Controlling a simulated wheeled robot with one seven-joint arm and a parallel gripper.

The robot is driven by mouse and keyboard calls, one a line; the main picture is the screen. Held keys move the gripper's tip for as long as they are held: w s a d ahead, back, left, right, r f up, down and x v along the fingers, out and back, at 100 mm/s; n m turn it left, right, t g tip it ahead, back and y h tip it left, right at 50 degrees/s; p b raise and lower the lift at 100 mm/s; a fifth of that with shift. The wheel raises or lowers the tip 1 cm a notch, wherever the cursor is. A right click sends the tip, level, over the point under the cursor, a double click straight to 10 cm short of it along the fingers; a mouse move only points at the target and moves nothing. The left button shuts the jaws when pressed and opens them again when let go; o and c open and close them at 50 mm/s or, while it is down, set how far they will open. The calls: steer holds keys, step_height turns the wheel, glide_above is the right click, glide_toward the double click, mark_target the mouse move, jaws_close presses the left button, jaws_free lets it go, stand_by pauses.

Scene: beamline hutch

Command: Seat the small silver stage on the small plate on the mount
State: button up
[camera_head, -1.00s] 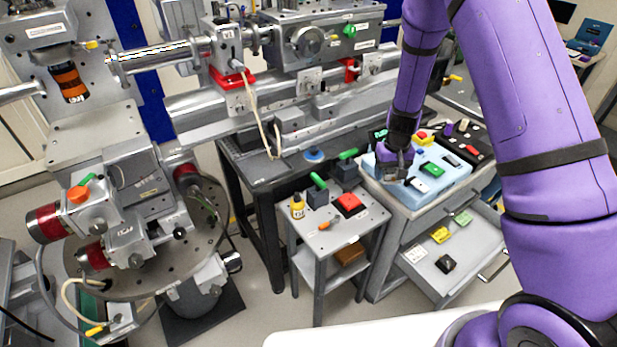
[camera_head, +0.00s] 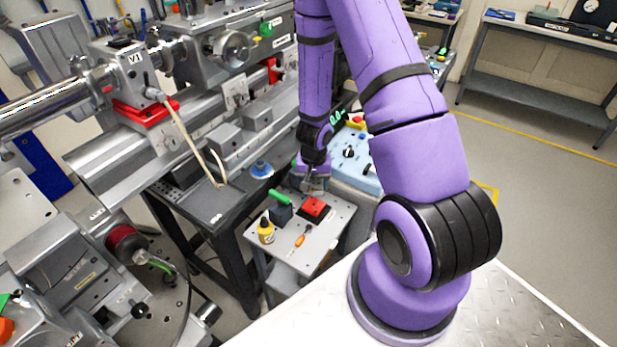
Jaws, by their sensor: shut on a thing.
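My gripper (camera_head: 312,182) points down at the back of the small grey table, close to the blue tray. It is shut on a small grey piece, which seems to be the silver stage; the fingers and distance hide most of its shape. I cannot tell whether the piece is clear of what is below it. The small plate and its mount cannot be clearly made out. The large grey instrument (camera_head: 75,262) at the lower left is cut off by the picture edge.
A long rail assembly (camera_head: 200,120) runs behind. Floor is open at right.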

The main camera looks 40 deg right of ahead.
mark_target(314, 205)
steer(key=shift+f, duration=0.1)
steer(key=shift+s+d+f, duration=0.1)
steer(key=shift+d+f, duration=0.05)
steer(key=shift+f, duration=3.15)
steer(key=shift+f, duration=0.15)
steer(key=shift+s, duration=0.1)
